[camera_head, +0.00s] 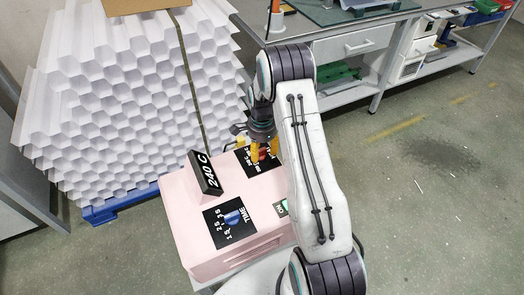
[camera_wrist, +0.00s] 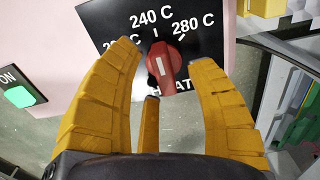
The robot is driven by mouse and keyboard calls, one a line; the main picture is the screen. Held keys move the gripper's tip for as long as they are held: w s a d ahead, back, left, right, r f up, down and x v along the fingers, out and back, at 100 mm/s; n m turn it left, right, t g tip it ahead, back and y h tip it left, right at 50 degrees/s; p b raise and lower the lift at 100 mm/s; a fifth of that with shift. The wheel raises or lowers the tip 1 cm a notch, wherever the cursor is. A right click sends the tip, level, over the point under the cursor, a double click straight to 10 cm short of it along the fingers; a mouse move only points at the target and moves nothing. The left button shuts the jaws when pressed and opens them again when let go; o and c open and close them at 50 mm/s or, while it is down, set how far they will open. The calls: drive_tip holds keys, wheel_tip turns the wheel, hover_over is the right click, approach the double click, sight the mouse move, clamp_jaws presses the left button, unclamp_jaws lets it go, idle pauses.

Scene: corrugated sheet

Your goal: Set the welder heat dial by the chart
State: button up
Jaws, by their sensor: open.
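The welder (camera_head: 185,225) is a pink box with black dial panels on top. Its heat dial (camera_wrist: 163,72) is a red knob with a white line, on a black panel (camera_wrist: 200,22) marked 240 C and 280 C, with a third label partly covered at left. The white line points up, close to the 240 C tick. My gripper (camera_wrist: 164,58) is open, its yellow fingers on either side of the dial; contact is unclear. A black sign (camera_head: 206,173) reads 240 C.
A blue time dial (camera_head: 233,217) and a green ON button (camera_head: 281,208) are on the welder. A stack of white honeycomb sheets (camera_head: 130,90) stands behind it at the left. A workbench (camera_head: 355,42) is at the back right. The floor at right is mostly clear.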

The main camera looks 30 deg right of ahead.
drive_tip(key=shift+f, duration=0.15)
drive_tip(key=shift+c, duration=0.3)
clamp_jaws()
